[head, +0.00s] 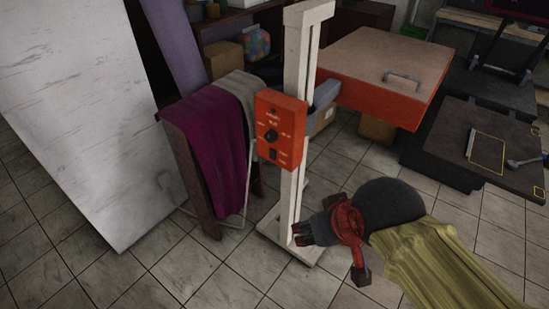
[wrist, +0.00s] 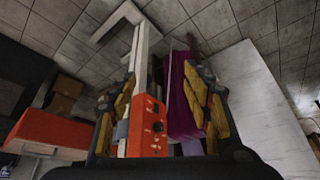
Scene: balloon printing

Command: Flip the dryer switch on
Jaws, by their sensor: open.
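The dryer is a white upright stand (head: 292,95) with an orange-red control box (head: 281,116) on its front and a flat orange heater head (head: 385,72) to the right. The box carries a round black knob (head: 271,136) and, below it, a small dark switch (head: 273,154); its position is too small to tell. My gripper (head: 330,254) is open and empty, low and right of the box, in front of the stand's foot. In the wrist view my gripper's fingers (wrist: 160,75) stand apart, with the control box (wrist: 146,138) between and beyond them.
A rack with purple and grey cloth (head: 215,135) stands just left of the dryer. A large white panel (head: 75,110) leans at the left. A dark platform (head: 480,145) lies at the right. Tiled floor (head: 140,265) is clear in front.

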